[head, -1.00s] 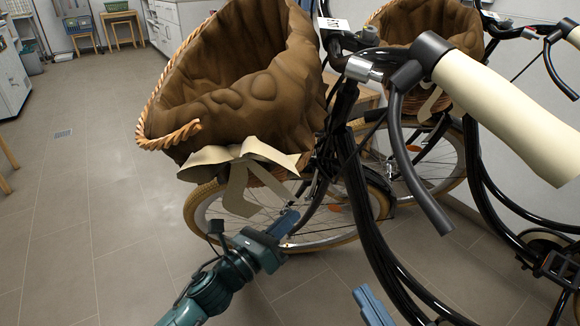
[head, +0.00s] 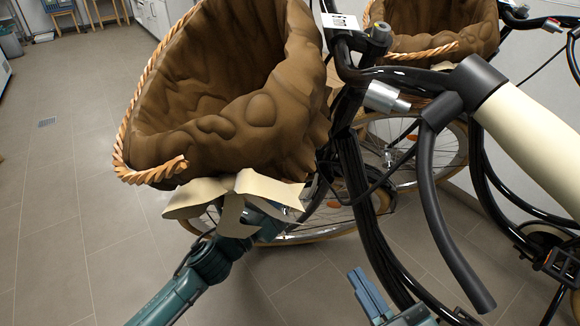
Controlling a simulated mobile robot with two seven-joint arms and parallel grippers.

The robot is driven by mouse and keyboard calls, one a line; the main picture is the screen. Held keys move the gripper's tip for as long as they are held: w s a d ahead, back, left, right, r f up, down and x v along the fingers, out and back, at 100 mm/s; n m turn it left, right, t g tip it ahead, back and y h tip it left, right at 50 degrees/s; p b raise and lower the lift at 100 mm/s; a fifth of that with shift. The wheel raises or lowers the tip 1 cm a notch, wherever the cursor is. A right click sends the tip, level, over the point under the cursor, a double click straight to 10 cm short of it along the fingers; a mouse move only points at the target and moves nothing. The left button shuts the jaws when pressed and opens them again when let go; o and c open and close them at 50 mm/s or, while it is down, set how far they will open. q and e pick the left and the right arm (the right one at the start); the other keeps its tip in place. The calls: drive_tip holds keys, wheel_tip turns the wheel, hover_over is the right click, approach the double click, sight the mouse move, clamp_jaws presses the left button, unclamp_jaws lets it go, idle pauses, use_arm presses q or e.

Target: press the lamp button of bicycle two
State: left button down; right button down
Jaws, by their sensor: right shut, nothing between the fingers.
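The nearer bicycle (head: 352,175) has a black frame, a cream handlebar grip (head: 535,135), a black brake lever (head: 440,215) and a silver cylindrical part (head: 386,97) on its handlebar. A white card (head: 341,21) with a dark printed pattern is by its handlebar stem. A second bicycle (head: 480,160) stands behind it on the right. I cannot make out a number or lamp button on either. My left gripper (head: 268,209) is under the basket's bow, fingers mostly hidden.
A wicker basket (head: 124,130) with brown lining hangs in front of the nearer handlebar, with a cream bow (head: 232,195). Another lined basket (head: 435,48) is behind. A white wall is at the right. Open tiled floor (head: 80,200) lies to the left.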

use_arm(q)
drive_tip(key=shift+r, duration=0.1)
idle(1.8)
drive_tip(key=shift+w+r, duration=0.1)
drive_tip(key=shift+w, duration=0.25)
drive_tip(key=shift+w+a+r, duration=0.15)
drive_tip(key=shift+w+r, duration=0.25)
drive_tip(key=shift+w, duration=0.2)
idle(0.9)
drive_tip(key=shift+s+f, duration=0.25)
drive_tip(key=shift+s, duration=0.2)
drive_tip(key=shift+s+f, duration=0.2)
drive_tip(key=shift+s, duration=0.25)
drive_tip(key=shift+s+d+f+b, duration=0.15)
drive_tip(key=shift+s+f, duration=0.2)
drive_tip(key=shift+s, duration=0.45)
drive_tip(key=shift+s+d+f+b, duration=0.15)
drive_tip(key=shift+s+f, duration=0.15)
drive_tip(key=shift+s, duration=0.45)
drive_tip(key=shift+s+d+f+b, duration=0.15)
drive_tip(key=shift+s+f, duration=0.2)
drive_tip(key=shift+s, duration=0.45)
drive_tip(key=shift+a, duration=0.1)
